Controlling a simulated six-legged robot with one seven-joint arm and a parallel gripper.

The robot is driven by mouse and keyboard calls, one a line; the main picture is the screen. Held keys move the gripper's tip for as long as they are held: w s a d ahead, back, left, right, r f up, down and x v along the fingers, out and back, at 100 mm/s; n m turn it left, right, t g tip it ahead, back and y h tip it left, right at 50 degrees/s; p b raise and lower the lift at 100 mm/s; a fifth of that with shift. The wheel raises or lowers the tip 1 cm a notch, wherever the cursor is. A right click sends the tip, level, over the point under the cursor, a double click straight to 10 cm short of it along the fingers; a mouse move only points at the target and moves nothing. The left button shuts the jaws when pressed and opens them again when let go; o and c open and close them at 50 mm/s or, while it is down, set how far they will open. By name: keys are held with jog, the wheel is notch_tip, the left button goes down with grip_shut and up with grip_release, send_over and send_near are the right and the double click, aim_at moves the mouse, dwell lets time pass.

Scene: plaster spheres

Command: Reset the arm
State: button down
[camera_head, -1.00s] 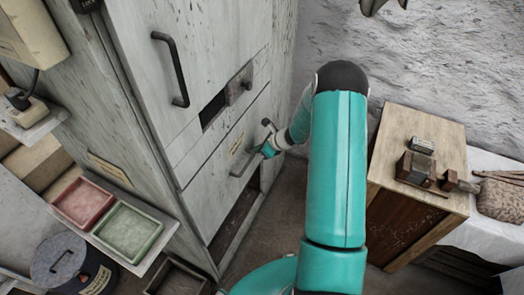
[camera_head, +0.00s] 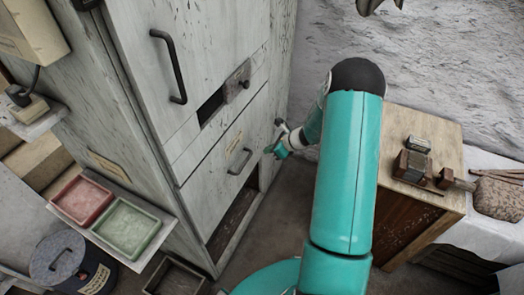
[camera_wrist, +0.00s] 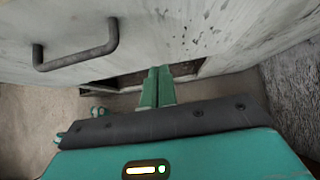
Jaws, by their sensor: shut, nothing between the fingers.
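My arm, teal with a black elbow, reaches toward the grey cabinet (camera_head: 185,130). My gripper (camera_head: 270,149) is beside the cabinet's lower panel, to the right of its small lower handle (camera_head: 239,161) and apart from it. In the wrist view my gripper's two green fingers (camera_wrist: 158,85) are together with nothing between them. The dark lower handle also shows in the wrist view (camera_wrist: 78,57), to the left of the fingers. The fingers point toward the opening under the panel.
A wooden crate (camera_head: 430,130) with small boxes on it stands right of my arm. A red tray (camera_head: 82,200) and a green tray (camera_head: 127,224) sit on a shelf at left, above a dark drum (camera_head: 72,266). Open floor lies between the cabinet and the crate.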

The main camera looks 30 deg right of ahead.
jog(key=v, duration=0.7)
jog(key=s+a+r+n+g, duration=0.1)
jog(key=s+a+r+n, duration=0.2)
jog(key=a+r+n, duration=0.3)
jog(key=s+a+r+n+g+h, duration=0.1)
jog(key=s+a+r+n, duration=0.1)
jog(key=a+r+n, duration=0.45)
jog(key=s+a+r+n+g, duration=0.1)
jog(key=s+a+r+n, duration=0.2)
jog(key=r, duration=0.6)
jog(key=s+a+r+n+h, duration=0.2)
jog(key=s+r+n, duration=0.3)
jog(key=s, duration=0.3)
jog(key=s+a+r+n+t+h, duration=0.1)
jog(key=s+a+r+n, duration=0.3)
jog(key=s+n, duration=0.4)
jog(key=shift+s+a+r+t+h, duration=0.25)
jog(key=shift+s+r+h, duration=0.2)
jog(key=shift+s+h, duration=0.35)
jog(key=shift+d, duration=0.2)
